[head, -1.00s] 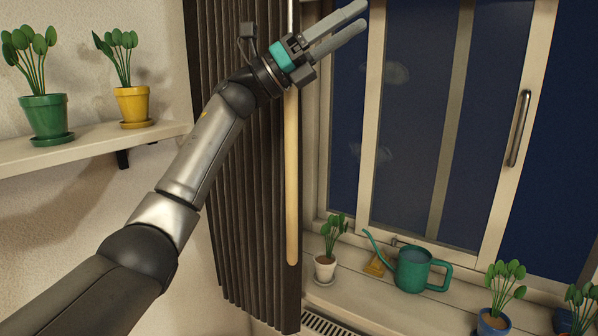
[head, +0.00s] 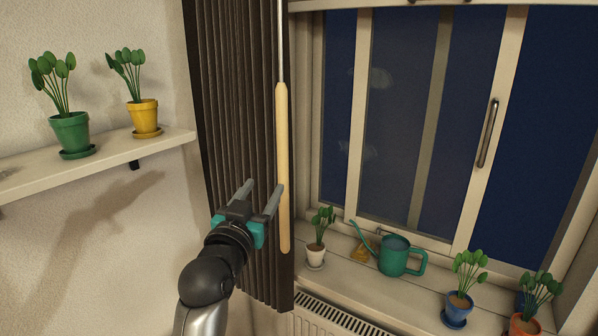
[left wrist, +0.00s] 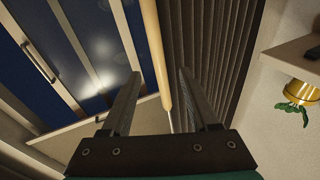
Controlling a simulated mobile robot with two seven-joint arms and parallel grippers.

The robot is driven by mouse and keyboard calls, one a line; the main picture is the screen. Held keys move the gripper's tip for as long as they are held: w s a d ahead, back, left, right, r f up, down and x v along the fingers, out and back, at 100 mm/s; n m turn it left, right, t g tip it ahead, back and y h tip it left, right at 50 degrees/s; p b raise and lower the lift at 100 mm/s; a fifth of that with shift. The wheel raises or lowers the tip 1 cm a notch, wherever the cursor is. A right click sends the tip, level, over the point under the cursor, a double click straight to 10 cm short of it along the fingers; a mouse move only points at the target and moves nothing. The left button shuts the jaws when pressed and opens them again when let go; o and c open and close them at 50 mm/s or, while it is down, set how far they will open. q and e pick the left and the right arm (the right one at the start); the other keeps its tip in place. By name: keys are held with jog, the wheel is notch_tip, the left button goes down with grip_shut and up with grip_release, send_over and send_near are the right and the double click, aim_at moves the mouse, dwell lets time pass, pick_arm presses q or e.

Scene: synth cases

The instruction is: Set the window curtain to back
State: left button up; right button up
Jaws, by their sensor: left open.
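The dark pleated curtain (head: 235,110) hangs bunched at the left side of the window (head: 410,120). A pale wooden wand (head: 283,150) hangs from a thin metal rod along the curtain's right edge. My left gripper (head: 259,191) is open in front of the curtain, just left of the wand's lower part. In the left wrist view, the wand (left wrist: 155,50) runs down between the open fingers (left wrist: 160,88), apparently beyond them, with the curtain (left wrist: 210,45) to its right. Whether a finger touches the wand cannot be told. My right gripper is not in view.
A shelf (head: 105,160) at left holds a green pot (head: 71,134) and a yellow pot (head: 144,117) with plants. The sill carries a white pot (head: 315,256), a green watering can (head: 394,256) and more potted plants. A radiator (head: 325,318) is below.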

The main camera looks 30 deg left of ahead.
aim_at(281, 180)
pick_arm(q)
jog(key=shift+n+g+h, duration=0.3)
jog(key=shift+g, duration=0.3)
jog(key=f+x, duration=0.1)
jog(key=x, duration=0.3)
jog(key=p+x, duration=0.1)
jog(key=x, duration=0.3)
jog(key=f+x, duration=0.1)
jog(key=x, duration=0.3)
jog(key=shift+w+f+p, duration=0.3)
jog(key=shift+w+p, duration=0.1)
grip_shut()
dwell(0.9)
